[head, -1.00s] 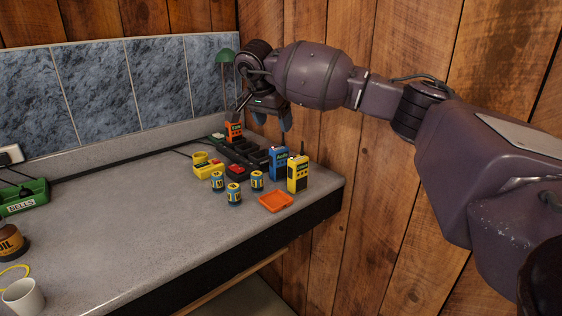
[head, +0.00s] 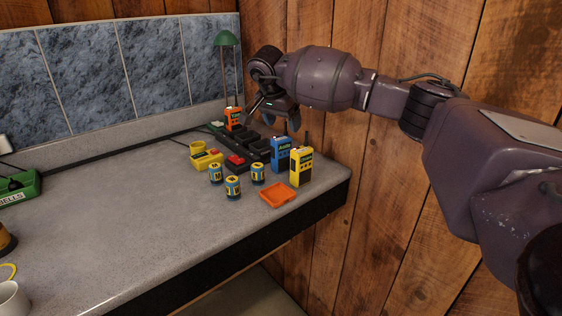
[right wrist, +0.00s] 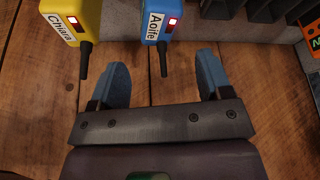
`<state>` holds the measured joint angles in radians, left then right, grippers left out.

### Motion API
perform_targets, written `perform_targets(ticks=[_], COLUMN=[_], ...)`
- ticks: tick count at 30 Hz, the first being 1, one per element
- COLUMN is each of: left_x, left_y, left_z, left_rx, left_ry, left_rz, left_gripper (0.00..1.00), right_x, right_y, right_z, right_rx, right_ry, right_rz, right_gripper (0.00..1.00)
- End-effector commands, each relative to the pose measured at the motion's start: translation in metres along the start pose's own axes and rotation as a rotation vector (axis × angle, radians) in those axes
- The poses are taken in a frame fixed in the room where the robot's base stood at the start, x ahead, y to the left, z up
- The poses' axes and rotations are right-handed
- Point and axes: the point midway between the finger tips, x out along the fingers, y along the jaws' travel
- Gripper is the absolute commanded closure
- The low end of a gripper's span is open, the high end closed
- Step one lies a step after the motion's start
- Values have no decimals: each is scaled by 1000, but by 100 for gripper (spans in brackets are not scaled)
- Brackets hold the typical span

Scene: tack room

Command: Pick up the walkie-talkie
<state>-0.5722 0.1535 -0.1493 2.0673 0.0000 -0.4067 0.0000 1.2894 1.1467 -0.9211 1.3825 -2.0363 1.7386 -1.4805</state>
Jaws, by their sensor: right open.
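Three walkie-talkies stand at the far right of the counter. The orange one (head: 234,118) is in the charger rack at the back. The blue one (head: 280,153), labelled "Aoife", and the yellow one (head: 301,165) stand near the right edge. My right gripper (head: 275,116) is open and empty above and behind the blue one. The blue antenna points between its fingers (right wrist: 163,72). My left gripper is out of view.
A black charger rack (head: 258,150) runs beside the walkie-talkies. Several blue-yellow batteries (head: 233,187), a yellow item (head: 201,157) and an orange tray (head: 278,195) lie in front. A green lamp (head: 226,39) and the wooden wall (head: 350,170) border the corner.

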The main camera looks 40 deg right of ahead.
Motion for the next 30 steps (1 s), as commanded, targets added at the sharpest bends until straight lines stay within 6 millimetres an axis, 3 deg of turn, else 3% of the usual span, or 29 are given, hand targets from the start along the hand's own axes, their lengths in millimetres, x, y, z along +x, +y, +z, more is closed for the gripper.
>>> perform_targets(ticks=[10,19,30], left_x=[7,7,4], left_y=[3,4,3], left_z=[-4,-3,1], left_rx=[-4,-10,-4], left_ry=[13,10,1], left_rz=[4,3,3], left_gripper=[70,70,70], right_x=[43,49,49], right_y=[0,0,0], right_z=[0,-1,-1], right_rx=[0,0,0], right_ry=[-1,0,0], right_rz=[3,0,0], right_gripper=[28,28,83])
